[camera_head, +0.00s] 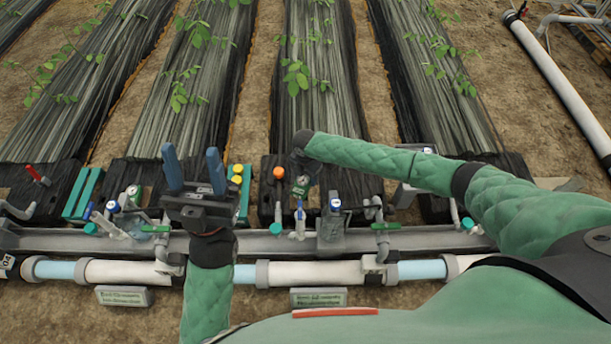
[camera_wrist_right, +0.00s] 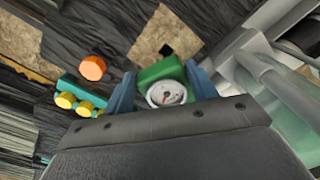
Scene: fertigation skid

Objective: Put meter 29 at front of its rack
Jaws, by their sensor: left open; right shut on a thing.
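My right gripper (camera_head: 303,176) reaches in from the right and is shut on a green meter (camera_head: 303,187) with a round white dial. In the right wrist view the same meter (camera_wrist_right: 164,84) sits between the blue fingers (camera_wrist_right: 163,88); its number is not readable. My left gripper (camera_head: 194,168) is open and empty, its two blue fingers pointing up over the pipe. A teal rack (camera_head: 244,204) with yellow-topped items stands between the grippers, partly behind the left one. Another teal rack (camera_head: 82,193) stands further left. I cannot tell which rack belongs to the meter.
An orange-capped item (camera_head: 278,173) stands left of the held meter and shows in the wrist view (camera_wrist_right: 92,68). Blue-handled valves (camera_head: 335,205) and a grey rail (camera_head: 260,243) run across the front. White pipe (camera_head: 330,272) and small signs (camera_head: 318,297) lie nearer me. Planted beds lie behind.

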